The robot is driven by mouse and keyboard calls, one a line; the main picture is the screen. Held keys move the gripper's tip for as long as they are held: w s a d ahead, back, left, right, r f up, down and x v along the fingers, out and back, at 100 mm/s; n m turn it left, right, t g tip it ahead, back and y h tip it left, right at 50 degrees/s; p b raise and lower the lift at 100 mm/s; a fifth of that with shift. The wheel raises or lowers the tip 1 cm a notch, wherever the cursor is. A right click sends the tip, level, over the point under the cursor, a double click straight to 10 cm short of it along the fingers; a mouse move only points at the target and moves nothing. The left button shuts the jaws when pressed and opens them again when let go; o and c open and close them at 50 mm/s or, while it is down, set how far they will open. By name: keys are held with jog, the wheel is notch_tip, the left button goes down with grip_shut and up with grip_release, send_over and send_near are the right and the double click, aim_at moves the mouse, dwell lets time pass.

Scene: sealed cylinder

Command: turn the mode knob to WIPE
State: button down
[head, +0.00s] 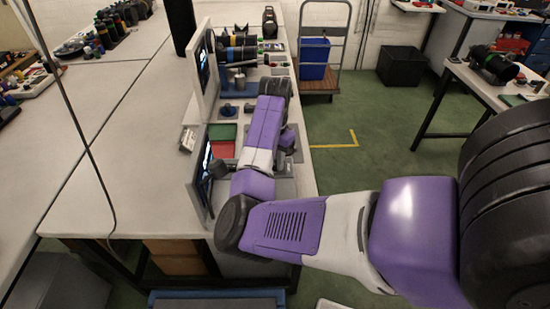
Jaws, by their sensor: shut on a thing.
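My arm reaches in from the right and bends over the bench's right side. My gripper (288,146) is partly seen at the bench's right edge, beside the forearm. It looks shut, low over the grey equipment there. The mode knob is hidden by my gripper and arm, and its pointer and the WIPE mark cannot be read. A dark cylinder with coloured rings (238,53) lies on a blue cradle (238,83) farther back.
Two upright screens (202,68) stand along the equipment's left side. A green and red tray (222,141) and small dark fixtures (228,109) lie near my forearm. A trolley with a blue bin (314,58) stands behind.

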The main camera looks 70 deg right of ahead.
jog(key=m+p, duration=0.1)
jog(key=m, duration=0.5)
jog(key=shift+m, duration=0.3)
jog(key=m, duration=0.6)
dwell(0.4)
jog(key=c, duration=1.1)
grip_release()
notch_tip(320, 180, up, 8)
jog(key=shift+f+b, duration=0.1)
jog(key=shift+b, duration=0.4)
